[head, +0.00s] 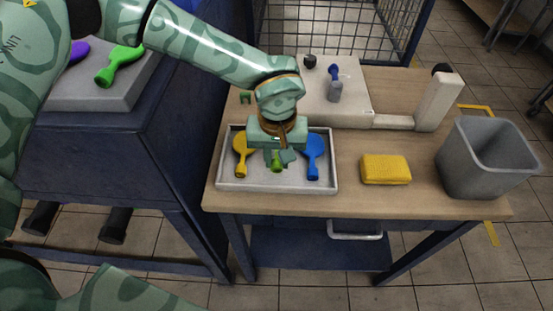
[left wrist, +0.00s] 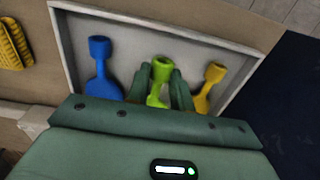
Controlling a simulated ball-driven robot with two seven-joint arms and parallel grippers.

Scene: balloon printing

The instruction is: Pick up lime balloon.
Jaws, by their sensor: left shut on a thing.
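The lime balloon (head: 276,163) lies in the middle of the pale tray (head: 230,188) on the wooden table, mostly hidden under my left gripper (head: 280,160) in the head view. In the left wrist view the lime balloon (left wrist: 159,76) stands between the two fingers of my left gripper (left wrist: 158,88), which is shut on its narrow part. A blue balloon (head: 315,155) lies to its right and a yellow balloon (head: 241,160) to its left in the head view. My right gripper is not in view.
A yellow sponge (head: 386,170) and a grey bin (head: 485,160) stand right of the tray. A pale machine (head: 335,100) is behind it. A green balloon (head: 118,66) and a purple balloon (head: 79,51) lie on a grey slab at the left.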

